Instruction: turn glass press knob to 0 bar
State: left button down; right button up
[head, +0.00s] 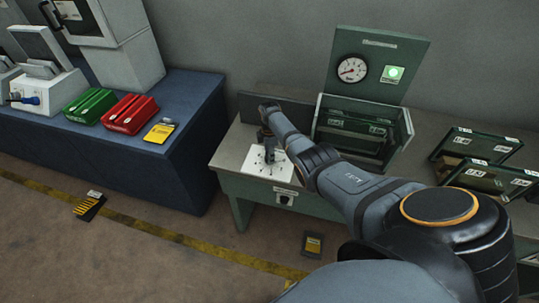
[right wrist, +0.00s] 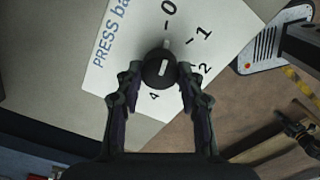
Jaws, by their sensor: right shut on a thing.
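The black round knob (right wrist: 152,77) sits on a white label plate (right wrist: 115,60) printed "PRESS bar" with marks including 0, 1, 2 and 4. A white pointer line on the knob runs roughly toward the 0 side; its exact reading is hard to tell. My right gripper (right wrist: 159,70) is shut on the knob, one finger on each side. In the head view the same gripper (head: 269,154) reaches down over the label plate (head: 257,169) on the green bench and mostly hides the knob. My left gripper is not in view.
A green panel with a round gauge (head: 352,69) and a lit green button (head: 393,73) stands behind an open green frame (head: 401,137). Green racks (head: 493,180) stand at the right. A blue table (head: 180,112) with red and green bins is at the left.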

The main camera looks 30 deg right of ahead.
jog(key=shift+n, duration=0.6)
jog(key=o, duration=1.2)
jog(key=shift+r, duration=0.2)
notch_tip(320, 180, up, 12)
jog(key=shift+f, duration=0.25)
